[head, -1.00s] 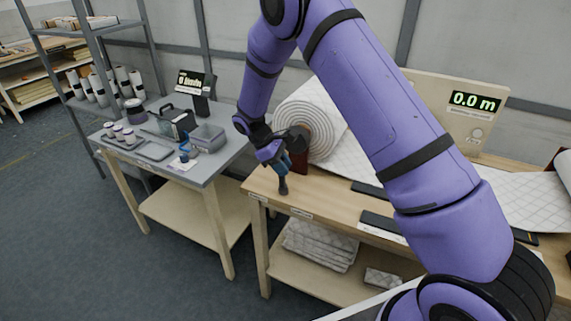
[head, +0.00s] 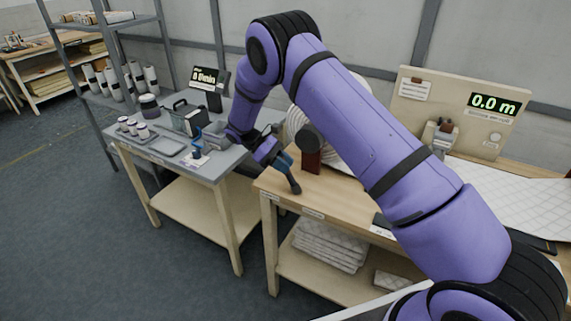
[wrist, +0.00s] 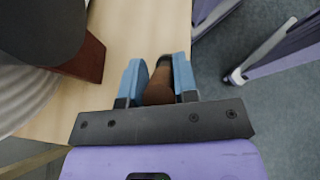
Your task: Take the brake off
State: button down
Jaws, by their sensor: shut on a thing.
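My gripper (head: 276,160) is at the left end of the wooden table (head: 283,184). It is shut on a brown and black handle-like piece (wrist: 159,88), which lies between the blue fingers in the wrist view. Its dark end points down and right in the head view (head: 295,186). I cannot tell whether this is the brake or whether it is attached to anything. Right of it stands a red-brown post (head: 312,161) with a dark round hub (head: 309,137) in front of the white wadding roll (head: 294,122). My arm hides much of the roll.
A panel (head: 452,108) with a display reading 0.0 m stands at the back right. White quilted sheet (head: 505,205) lies below it. A grey table (head: 205,172) at left holds jars, trays and a caddy. Folded wadding (head: 328,246) lies on the lower shelf.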

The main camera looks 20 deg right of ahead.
jog(key=c, duration=0.9)
grip_release()
jog(key=shift+a, duration=0.1)
jog(key=v, duration=1)
jog(key=shift+w+a+r, duration=0.2)
